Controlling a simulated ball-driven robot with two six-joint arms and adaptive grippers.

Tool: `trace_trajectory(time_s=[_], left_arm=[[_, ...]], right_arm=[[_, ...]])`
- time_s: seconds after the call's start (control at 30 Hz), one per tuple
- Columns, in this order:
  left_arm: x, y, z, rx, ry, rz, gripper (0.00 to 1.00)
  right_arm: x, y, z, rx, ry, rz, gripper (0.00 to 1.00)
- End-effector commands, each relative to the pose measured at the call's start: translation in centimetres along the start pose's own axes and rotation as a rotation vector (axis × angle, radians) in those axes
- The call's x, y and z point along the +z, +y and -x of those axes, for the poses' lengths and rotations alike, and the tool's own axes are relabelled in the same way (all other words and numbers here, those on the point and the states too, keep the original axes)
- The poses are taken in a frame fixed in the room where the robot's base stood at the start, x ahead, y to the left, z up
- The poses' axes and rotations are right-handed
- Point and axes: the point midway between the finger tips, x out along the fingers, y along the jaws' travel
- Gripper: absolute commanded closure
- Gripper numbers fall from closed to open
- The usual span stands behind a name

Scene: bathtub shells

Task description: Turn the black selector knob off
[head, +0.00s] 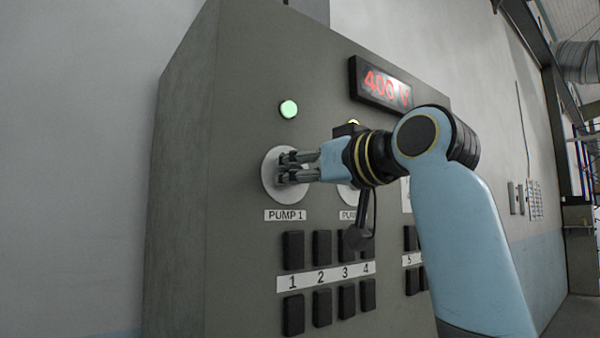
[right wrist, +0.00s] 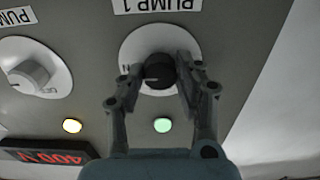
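The black selector knob (right wrist: 160,71) sits on a round white plate (right wrist: 128,50) under the upside-down PUMP 1 label in the right wrist view. In the head view this plate (head: 270,186) is at the panel's left, and the knob is hidden behind my fingers. My right gripper (right wrist: 160,72) has its fingers on either side of the knob. A narrow gap seems to show at the left finger; contact at the right finger is unclear. The right gripper also shows in the head view (head: 287,167), reaching the plate from the right. My left gripper is out of view.
A green lamp (head: 288,109) is lit above PUMP 1, and a red display (head: 381,83) reads 400 V. A grey-white knob (right wrist: 29,76) sits on the neighbouring plate. Several black buttons (head: 293,250) are below. The cabinet's left side is clear.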

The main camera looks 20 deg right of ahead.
Motion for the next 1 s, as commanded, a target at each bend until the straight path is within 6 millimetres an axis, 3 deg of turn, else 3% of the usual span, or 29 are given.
trace_trajectory(time_s=[0.17,0.57,1.0], left_arm=[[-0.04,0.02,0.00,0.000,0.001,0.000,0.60],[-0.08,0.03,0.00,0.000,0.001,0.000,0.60],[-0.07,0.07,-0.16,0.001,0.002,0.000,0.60]], right_arm=[[-0.02,0.01,0.02,0.000,0.000,0.000,0.98],[-0.03,0.02,0.01,0.001,0.001,0.087,0.98],[-0.03,0.04,0.01,0.001,0.002,0.459,0.98]])
